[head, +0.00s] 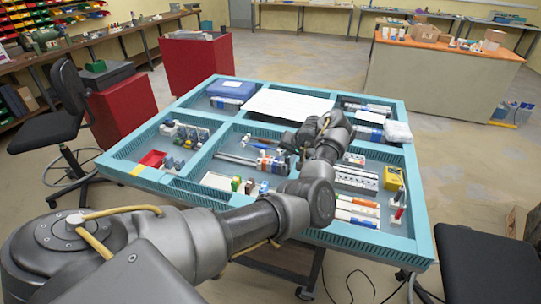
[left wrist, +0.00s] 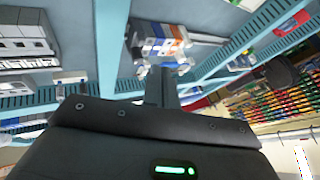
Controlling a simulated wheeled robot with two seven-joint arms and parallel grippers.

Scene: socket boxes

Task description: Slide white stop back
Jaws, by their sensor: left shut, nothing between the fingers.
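My left arm reaches in from the lower left, and its gripper (head: 287,145) is over the middle compartment of the blue tray table (head: 130,175). In the left wrist view the narrow fingers (left wrist: 161,88) are together and empty. Just beyond them is a cluster of white, grey, orange and blue modules (left wrist: 160,40) on a metal rail (left wrist: 205,37). The cluster also shows in the head view (head: 270,163), beside the gripper. Small white pieces sit at the cluster's near end; I cannot tell which one is the white stop, or whether the fingertips touch it. My right gripper is out of view.
Blue dividers split the table into compartments. A row of white modules (head: 355,178) and a yellow box (head: 393,179) lie right of my arm. A white panel (head: 288,104) lies at the back. A red block (head: 152,158) lies at left.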

